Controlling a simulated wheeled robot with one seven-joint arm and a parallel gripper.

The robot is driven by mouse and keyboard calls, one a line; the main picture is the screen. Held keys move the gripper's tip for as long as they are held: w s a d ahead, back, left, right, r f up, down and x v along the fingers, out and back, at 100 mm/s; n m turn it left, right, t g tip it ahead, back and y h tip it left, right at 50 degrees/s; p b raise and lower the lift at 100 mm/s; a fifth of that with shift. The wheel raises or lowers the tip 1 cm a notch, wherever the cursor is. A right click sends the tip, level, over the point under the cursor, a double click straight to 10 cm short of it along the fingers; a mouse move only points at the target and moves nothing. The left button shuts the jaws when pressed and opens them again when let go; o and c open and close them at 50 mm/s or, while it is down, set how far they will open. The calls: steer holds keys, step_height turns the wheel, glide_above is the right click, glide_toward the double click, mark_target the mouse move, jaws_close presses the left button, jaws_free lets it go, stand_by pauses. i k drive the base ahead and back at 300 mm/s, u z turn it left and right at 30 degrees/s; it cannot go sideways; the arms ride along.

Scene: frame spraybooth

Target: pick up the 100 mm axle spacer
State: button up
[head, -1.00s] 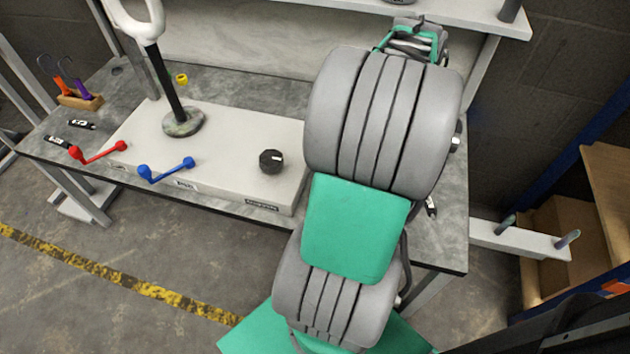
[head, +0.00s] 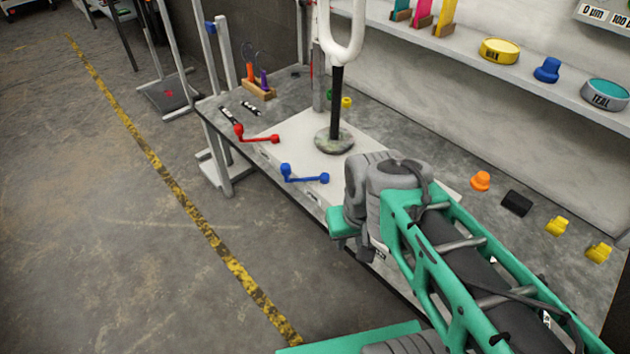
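Two short black cylindrical pieces with white labels lie on the left end of the grey workbench, in front of the tool block: one nearer the edge (head: 229,115) and one further right (head: 250,108). Their labels are too small to read, so I cannot tell which, if either, is the 100 mm axle spacer. My green and grey arm reaches over the bench from the lower right. My gripper does not show; the arm's padded joint is the furthest part that I can make out.
On the workbench (head: 300,92) stand a red crank (head: 257,136), a blue crank (head: 303,176), a post on a round base (head: 334,140) and a wooden tool block (head: 258,91). A black block (head: 516,203) and orange and yellow knobs lie right. Open floor lies left.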

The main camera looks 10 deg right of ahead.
mark_target(250, 108)
steer(key=z, duration=0.05)
steer(key=k, duration=0.55)
steer(key=u, duration=0.95)
steer(key=i, duration=1.6)
steer(key=z, duration=0.85)
